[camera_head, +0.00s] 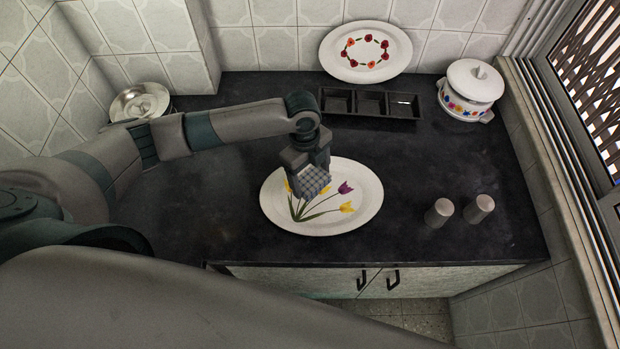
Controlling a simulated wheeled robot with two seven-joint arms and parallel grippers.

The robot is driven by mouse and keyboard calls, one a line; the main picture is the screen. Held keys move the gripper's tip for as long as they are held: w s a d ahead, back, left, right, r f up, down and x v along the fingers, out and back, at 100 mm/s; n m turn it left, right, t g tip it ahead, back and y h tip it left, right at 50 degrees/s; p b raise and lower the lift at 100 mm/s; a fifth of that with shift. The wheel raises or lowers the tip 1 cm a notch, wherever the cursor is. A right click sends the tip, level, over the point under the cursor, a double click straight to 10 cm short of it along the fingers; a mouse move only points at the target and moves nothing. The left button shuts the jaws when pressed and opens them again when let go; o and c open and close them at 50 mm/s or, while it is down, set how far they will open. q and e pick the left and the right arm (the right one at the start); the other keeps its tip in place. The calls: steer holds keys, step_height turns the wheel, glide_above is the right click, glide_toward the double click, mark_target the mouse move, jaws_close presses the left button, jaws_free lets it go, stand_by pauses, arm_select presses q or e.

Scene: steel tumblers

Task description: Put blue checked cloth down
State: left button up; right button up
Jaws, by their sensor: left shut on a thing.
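The blue checked cloth (312,182) is a small grey-blue checked piece in my left gripper (309,170). My left gripper points down and is shut on the cloth, over the left part of an oval white plate (366,200) with painted tulips. I cannot tell whether the cloth touches the plate. Two steel tumblers stand to the right of the plate, one nearer (438,213) and one farther right (479,209). My right gripper is not in view.
A black tray with three compartments (370,104) lies behind the plate. A flowered white pot (469,91) stands at the back right, and a flowered oval plate (340,40) leans on the back wall. A metal pot (140,102) is at the back left. The dark counter (220,215) is clear left of the plate.

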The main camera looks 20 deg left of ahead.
mark_target(307, 175)
arm_select(q)
steer(key=shift+w, duration=0.1)
stand_by(0.3)
